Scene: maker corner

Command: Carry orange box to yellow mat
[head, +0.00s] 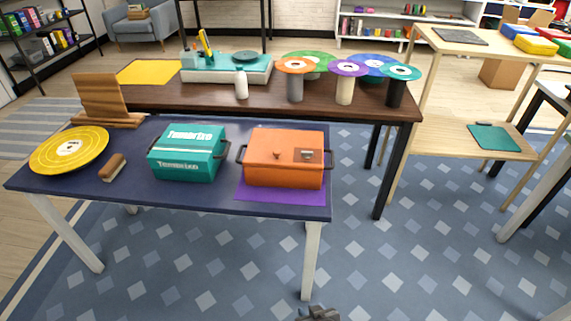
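The orange box (285,158) stands on a purple mat (270,193) at the right end of the near blue table. It has dark handles on its left and right sides. The yellow mat (148,72) lies flat at the far left of the brown table behind. No object is seen on it. My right gripper (320,312) shows only as a dark bit at the bottom edge, in front of and below the table. Its fingers cannot be made out. It is well apart from the box. My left gripper is out of view.
The blue table (225,195) also holds a teal box (186,152), a yellow disc (69,150), a brush (113,167) and a wooden stand (103,100). The brown table (270,98) carries a turntable (228,67), a white bottle (241,84) and several disc-topped stands.

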